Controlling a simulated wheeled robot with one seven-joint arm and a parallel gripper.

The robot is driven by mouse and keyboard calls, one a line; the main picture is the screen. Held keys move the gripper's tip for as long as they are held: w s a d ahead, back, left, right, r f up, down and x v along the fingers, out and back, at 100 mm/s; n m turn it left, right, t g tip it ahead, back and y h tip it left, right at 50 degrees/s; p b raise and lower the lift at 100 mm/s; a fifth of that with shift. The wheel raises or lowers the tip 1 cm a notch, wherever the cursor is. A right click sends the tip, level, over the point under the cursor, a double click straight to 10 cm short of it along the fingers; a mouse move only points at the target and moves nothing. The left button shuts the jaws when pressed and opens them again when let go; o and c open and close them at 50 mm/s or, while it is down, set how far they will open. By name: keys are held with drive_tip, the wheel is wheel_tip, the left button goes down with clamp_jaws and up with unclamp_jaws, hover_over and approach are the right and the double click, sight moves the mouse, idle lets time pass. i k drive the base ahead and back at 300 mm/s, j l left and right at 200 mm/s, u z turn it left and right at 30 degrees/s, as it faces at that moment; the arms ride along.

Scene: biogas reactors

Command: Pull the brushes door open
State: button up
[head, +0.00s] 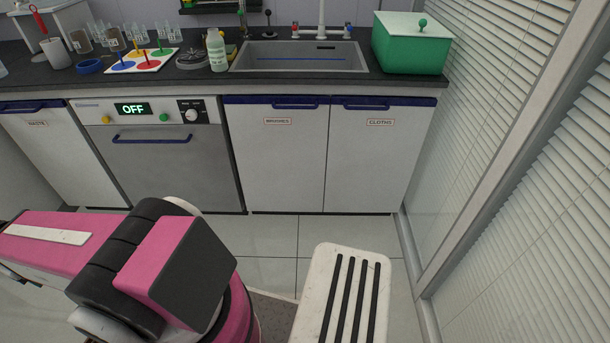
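The brushes door (272,165) is a white cupboard door under the sink, with a small "BRUSHES" label (278,121). It is closed, flush with the door beside it. Its dark blue bar handle (295,106) is at the top, toward the right side of the door. My pink and black arm shows at the lower left, in front of the cupboards and apart from the door. My gripper cannot be made out in this view.
The cloths door (375,165) is closed to the right. A dishwasher (165,165) reading "OFF" is to the left, then a waste door (40,140). A blinds-covered glass partition (490,130) bounds the right side. Tiled floor (275,235) before the brushes door is clear.

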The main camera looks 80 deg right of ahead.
sight(280, 142)
drive_tip(key=z, duration=2.95)
